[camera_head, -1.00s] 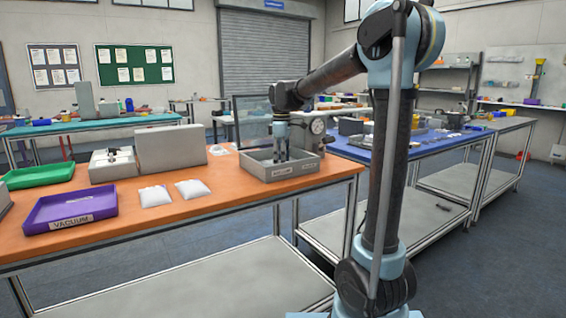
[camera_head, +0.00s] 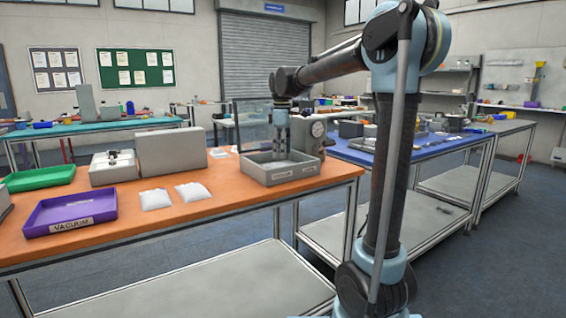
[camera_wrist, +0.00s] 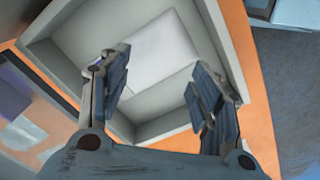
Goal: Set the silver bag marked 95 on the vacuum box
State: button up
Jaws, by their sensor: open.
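The grey open-topped box (camera_head: 300,171) with a raised clear lid (camera_head: 252,120) and a round gauge (camera_head: 318,129) stands at the right end of the orange table. My gripper (camera_head: 283,148) points down into the box. In the wrist view its two fingers (camera_wrist: 158,66) are spread apart above the bag, with nothing gripped between them.
Two white bags (camera_head: 174,196) lie on the table left of the box. A purple tray marked VACUUM (camera_head: 70,212), a green tray (camera_head: 38,178) and a grey device (camera_head: 171,152) stand further left. The table's front edge is clear.

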notch_tip(320, 180, up, 7)
jog(key=s+d+f+m, duration=0.4)
jog(key=s+d+f, duration=0.1)
jog(key=s+d, duration=0.35)
jog(key=s+d+f+m+t, duration=0.1)
jog(key=s+d+f+m, duration=0.4)
jog(key=s+f, duration=0.6)
jog(key=s+d+f+m+t, duration=0.1)
jog(key=s+d+f+m, duration=0.5)
jog(key=s+f, duration=0.6)
notch_tip(320, 180, down, 3)
jog(key=shift+s+d+r+m, duration=0.15)
jog(key=shift+d+m, duration=0.15)
jog(key=shift+d, duration=0.9)
